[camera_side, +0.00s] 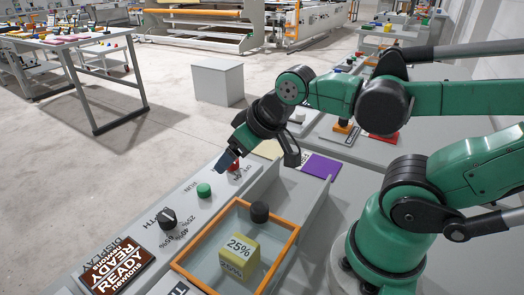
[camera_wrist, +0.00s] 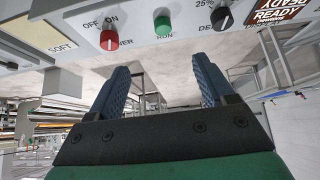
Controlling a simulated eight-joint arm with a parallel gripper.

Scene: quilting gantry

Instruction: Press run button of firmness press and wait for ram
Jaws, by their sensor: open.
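The green run button (camera_side: 204,190) sits on the grey front panel of the firmness press (camera_side: 186,212), between a red power switch (camera_side: 234,166) and a black depth knob (camera_side: 168,218). My gripper (camera_side: 226,162) is close to the panel, by the red switch in the side view. In the wrist view my gripper (camera_wrist: 163,68) has its blue fingers spread apart and empty, and the run button (camera_wrist: 162,25) appears beyond their tips, between them. The display (camera_side: 122,266) reads READY, newtons.
An orange frame (camera_side: 190,284) surrounds the yellow block's bay. A purple patch (camera_side: 322,166) lies on the bench behind my gripper. A grey box (camera_side: 217,82) stands on the floor. The floor in front of the panel is clear.

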